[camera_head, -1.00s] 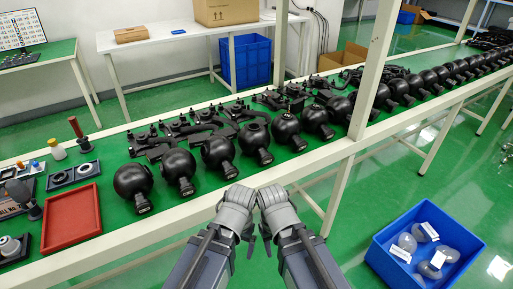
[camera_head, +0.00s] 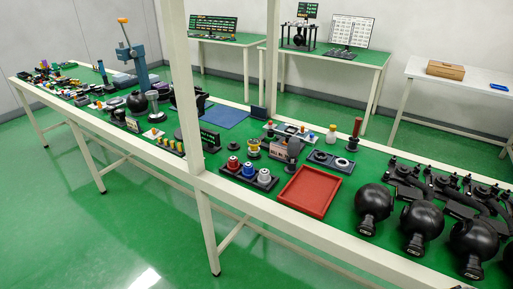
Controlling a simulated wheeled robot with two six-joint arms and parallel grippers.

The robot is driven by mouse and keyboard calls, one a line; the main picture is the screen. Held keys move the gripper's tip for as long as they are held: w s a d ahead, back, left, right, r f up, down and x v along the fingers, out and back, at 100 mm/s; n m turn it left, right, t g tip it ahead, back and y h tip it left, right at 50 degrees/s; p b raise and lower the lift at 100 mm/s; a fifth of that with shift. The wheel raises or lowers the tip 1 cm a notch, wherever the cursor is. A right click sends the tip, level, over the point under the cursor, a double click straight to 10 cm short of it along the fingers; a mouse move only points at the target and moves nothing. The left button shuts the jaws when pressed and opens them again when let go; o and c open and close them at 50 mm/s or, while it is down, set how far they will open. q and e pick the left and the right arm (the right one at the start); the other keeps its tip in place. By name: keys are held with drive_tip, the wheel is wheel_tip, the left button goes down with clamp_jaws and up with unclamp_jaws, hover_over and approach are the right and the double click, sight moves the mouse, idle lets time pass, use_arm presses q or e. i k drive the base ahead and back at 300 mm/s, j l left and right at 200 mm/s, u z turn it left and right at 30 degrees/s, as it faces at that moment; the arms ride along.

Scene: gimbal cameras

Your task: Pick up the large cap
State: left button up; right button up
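I cannot tell for certain which piece is the large cap. A dark tray (camera_head: 330,162) with two round ring-like pieces lies on the green bench behind the red tray. A dark rack (camera_head: 276,184) at the bench's front edge holds a red-topped piece (camera_head: 233,164), a blue piece (camera_head: 249,169) and a grey piece (camera_head: 264,176). Neither gripper can be made out in the head view.
An empty red tray (camera_head: 309,191) lies right of the rack. Black spheres (camera_head: 374,203) and black arm-like parts fill the bench's right end. A pale upright post (camera_head: 186,80) stands at the front edge. A blue mat (camera_head: 222,116) lies bare further back.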

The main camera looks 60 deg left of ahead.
sight(233, 145)
drive_tip(key=u, duration=2.3)
